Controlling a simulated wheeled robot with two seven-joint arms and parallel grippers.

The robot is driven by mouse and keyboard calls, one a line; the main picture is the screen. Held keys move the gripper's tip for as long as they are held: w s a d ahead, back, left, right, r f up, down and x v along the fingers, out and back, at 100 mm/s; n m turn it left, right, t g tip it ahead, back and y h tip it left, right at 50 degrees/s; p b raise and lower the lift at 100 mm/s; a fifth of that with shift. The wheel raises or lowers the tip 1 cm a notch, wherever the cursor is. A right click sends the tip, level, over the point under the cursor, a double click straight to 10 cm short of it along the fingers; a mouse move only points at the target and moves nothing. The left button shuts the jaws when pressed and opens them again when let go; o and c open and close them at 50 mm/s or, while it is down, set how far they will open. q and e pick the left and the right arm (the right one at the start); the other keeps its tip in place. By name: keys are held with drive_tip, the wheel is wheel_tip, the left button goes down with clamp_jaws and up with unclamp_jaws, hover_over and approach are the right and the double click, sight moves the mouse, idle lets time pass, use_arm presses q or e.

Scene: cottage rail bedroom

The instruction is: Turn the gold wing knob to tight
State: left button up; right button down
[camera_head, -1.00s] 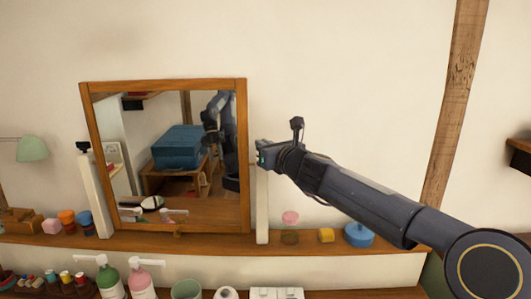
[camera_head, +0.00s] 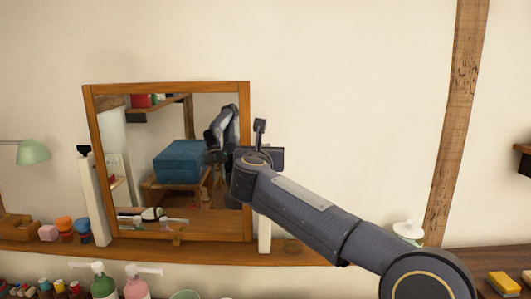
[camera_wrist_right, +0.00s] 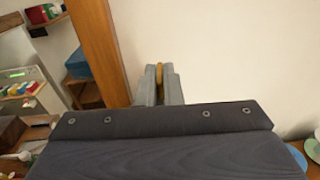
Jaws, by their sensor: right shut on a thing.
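A wood-framed mirror (camera_head: 166,87) stands on the shelf between two pale posts. The right post (camera_head: 265,235) shows below my right arm. My right gripper (camera_head: 262,157) is at the mirror's right edge, and its wrist covers much of the fingers in the head view. In the right wrist view my right gripper (camera_wrist_right: 159,88) is shut on the gold wing knob (camera_wrist_right: 159,74). Only a thin gold sliver of the knob shows between the fingers. The knob is hidden in the head view. My left gripper is not in view.
The wooden shelf (camera_head: 215,250) carries small coloured pots (camera_head: 64,225) at left. Green and pink pump bottles (camera_head: 135,288) stand below. A timber post (camera_head: 455,120) is on the wall at right. The wall above the arm is clear.

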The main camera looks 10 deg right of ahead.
drive_tip(key=m+h, duration=0.1)
drive_tip(key=m+g+h+p, duration=0.1)
drive_tip(key=h, duration=0.1)
drive_tip(key=shift+w+a+r+h, duration=0.1)
drive_tip(key=shift+a+r+h, duration=0.05)
drive_tip(key=shift+a+h, duration=0.15)
drive_tip(key=shift+m+g+h+p, duration=1.1)
drive_tip(key=shift+m+h, duration=0.1)
drive_tip(key=shift+h, duration=0.1)
drive_tip(key=c, duration=1.6)
unclamp_jaws()
drive_tip(key=shift+w, duration=0.1)
drive_tip(key=shift+c, duration=0.2)
drive_tip(key=shift+o, duration=0.3)
drive_tip(key=shift+d, duration=0.1)
drive_tip(key=shift+f, duration=0.2)
